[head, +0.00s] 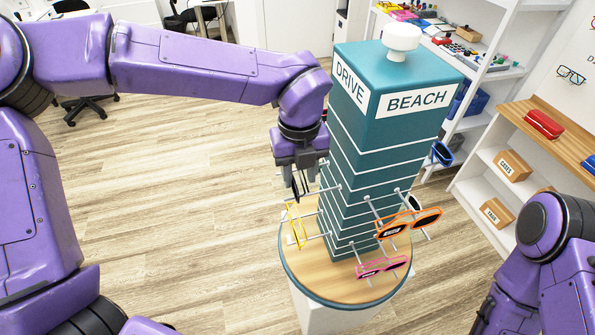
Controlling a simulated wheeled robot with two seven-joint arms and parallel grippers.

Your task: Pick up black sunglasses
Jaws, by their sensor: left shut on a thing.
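The black sunglasses (295,189) show as a small dark shape, seen nearly edge-on, at the left side of the teal display tower (388,130). My left gripper (300,182) points down beside the tower and is shut on them. The gripper's fingers hide part of the frame. The sunglasses are close to the tower's pegs; whether they touch a peg is too small to tell.
The tower stands on a round wooden base (330,283). Shelves with boxes (512,165) stand at right.

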